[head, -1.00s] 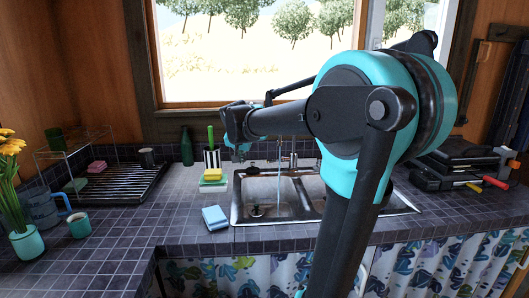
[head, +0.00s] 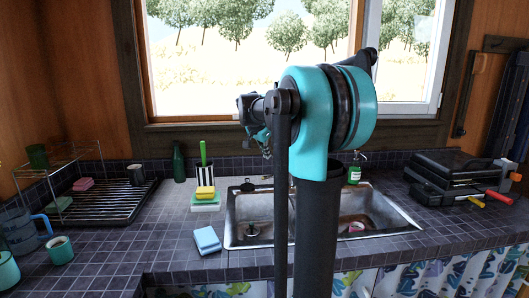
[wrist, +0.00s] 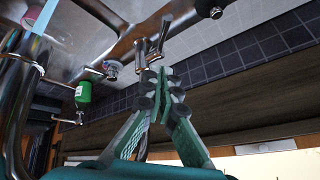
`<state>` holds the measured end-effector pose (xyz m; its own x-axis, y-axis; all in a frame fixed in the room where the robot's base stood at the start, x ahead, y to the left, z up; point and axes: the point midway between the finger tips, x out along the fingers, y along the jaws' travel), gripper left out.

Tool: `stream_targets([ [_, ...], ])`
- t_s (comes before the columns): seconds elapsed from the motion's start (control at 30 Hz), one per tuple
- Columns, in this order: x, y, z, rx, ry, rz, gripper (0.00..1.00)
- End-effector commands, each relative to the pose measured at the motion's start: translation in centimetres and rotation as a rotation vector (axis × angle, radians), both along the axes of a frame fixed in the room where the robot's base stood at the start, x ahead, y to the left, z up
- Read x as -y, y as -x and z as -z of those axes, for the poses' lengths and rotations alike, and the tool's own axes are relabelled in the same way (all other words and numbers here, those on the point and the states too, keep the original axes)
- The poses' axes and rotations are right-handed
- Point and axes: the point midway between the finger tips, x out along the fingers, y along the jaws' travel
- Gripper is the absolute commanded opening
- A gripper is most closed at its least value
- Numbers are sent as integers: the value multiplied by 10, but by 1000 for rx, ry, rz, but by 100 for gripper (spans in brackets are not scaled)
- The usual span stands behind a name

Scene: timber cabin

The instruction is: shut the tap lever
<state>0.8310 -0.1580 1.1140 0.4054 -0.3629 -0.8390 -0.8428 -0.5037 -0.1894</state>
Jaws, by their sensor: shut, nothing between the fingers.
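In the wrist view, seen from above and turned about, my gripper (wrist: 162,76) has green fingers with dark tips, pressed together and empty. Just beyond the fingertips are short chrome tap fittings (wrist: 141,50) at the sink's back edge; which one is the lever I cannot tell. They look very close to the fingertips, and contact is unclear. A thick curved chrome tube, seemingly the spout (wrist: 14,90), fills the left edge, with a pale blue strip, perhaps running water, near the top. In the head view, my arm hides the tap and gripper. The steel sink (head: 236,215) shows around my arm.
A green soap bottle (head: 354,170) stands behind the sink, right of my arm. Left are a yellow sponge (head: 205,192), a blue sponge (head: 207,240), a green bottle (head: 179,162) and a dish rack (head: 112,202). Black cases (head: 450,175) lie at right. The window stands behind.

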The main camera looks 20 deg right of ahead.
Motion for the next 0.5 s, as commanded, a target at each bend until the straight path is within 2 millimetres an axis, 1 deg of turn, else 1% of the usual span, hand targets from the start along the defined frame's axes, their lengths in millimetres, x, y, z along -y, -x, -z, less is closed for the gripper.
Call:
stream_targets([
  [0.03,5,-4,9,0,0,2,0],
  [0.27,20,-23,47,0,0,1,0],
  [0.4,14,-24,67,0,0,-2,0],
  [0.5,11,-24,77,0,0,-1,0],
])
